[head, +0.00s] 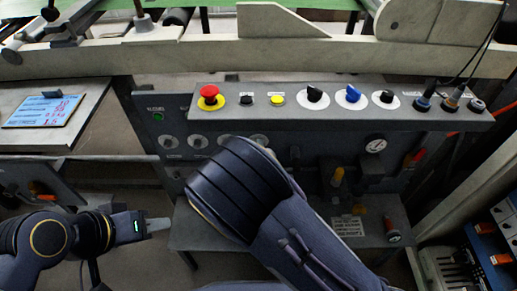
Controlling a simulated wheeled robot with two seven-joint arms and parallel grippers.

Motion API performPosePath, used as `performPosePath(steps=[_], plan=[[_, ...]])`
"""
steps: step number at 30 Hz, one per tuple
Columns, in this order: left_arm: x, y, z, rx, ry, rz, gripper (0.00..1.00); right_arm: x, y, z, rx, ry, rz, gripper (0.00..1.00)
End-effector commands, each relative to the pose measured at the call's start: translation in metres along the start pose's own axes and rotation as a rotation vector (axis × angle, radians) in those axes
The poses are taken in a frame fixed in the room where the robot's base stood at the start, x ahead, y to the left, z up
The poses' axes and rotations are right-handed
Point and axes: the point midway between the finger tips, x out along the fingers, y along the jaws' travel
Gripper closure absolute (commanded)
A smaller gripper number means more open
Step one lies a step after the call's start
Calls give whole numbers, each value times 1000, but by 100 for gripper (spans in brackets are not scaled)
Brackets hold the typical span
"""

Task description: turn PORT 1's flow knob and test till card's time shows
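The card (42,111) is blue and white with red figures. It stands tilted on the left table, and its text is too small to read surely. The control panel (340,122) carries a black knob (314,96), a blue knob (352,96) and another black knob (387,98) on white discs. I cannot read which is PORT 1's. My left gripper (158,225) is at lower left, below the card and left of the lower shelf, apart from both; its finger gap does not show. My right arm covers the middle; its gripper is not visible.
A red mushroom button (210,92) and a yellow button (277,99) sit left of the knobs. White dials (198,141) line the lower front, partly behind my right arm. A gauge (375,144) and cable plugs (450,103) are at right. A long beam (190,57) crosses behind.

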Motion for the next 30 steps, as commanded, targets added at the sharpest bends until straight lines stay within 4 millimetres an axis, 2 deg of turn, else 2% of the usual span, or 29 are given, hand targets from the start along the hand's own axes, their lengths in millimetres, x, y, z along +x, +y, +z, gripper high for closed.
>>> performPosePath(steps=[15, 16, 21, 30], plan=[[-1, 0, -1, 0, 0, 0, 64, 0, -1, 0, -21, -1, -2, 100], [-1, 0, -1, 0, 0, 0, 64, 0, -1, 0, -21, -1, -2, 80], [-1, 1, -1, 0, 0, 0, 64, 0, 0, 0, -21, 0, -1, 59], [-2, 1, -1, 0, 0, 0, 64, -2, 0, 0, -21, 1, -1, 59]])
